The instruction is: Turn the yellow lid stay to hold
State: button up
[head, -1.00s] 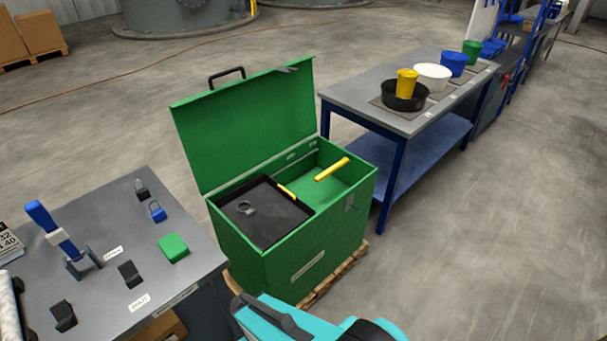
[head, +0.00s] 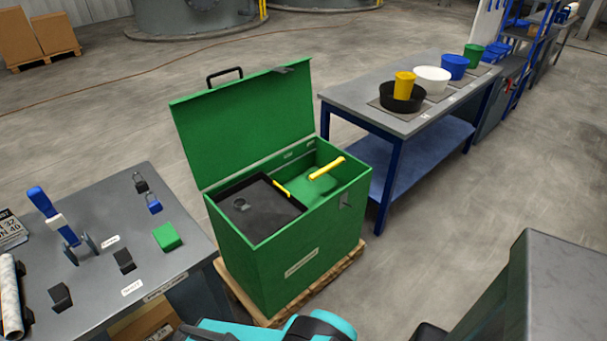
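The green chest (head: 290,262) stands on a wooden pallet with its lid (head: 245,128) raised. The yellow lid stay (head: 327,168) is a short bar at the right part of the open chest, lying at a slant near the right end. A smaller yellow piece (head: 282,188) shows at the edge of the black tray (head: 245,218) inside the chest. A grey ring lies on that tray. My teal arm (head: 265,328) shows at the bottom edge, in front of the chest. My gripper is not in view.
A grey table (head: 120,290) with a blue-handled lever and padlocks stands at the left. A blue-legged bench (head: 350,92) with bowls and buckets stands behind right. A dark grey block (head: 560,290) fills the lower right. Floor between bench and block is clear.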

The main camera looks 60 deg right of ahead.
aim_at(340, 161)
jog(key=u, duration=0.65)
jog(key=k, duration=1.75)
jog(key=z, duration=0.8)
jog(key=i, duration=0.45)
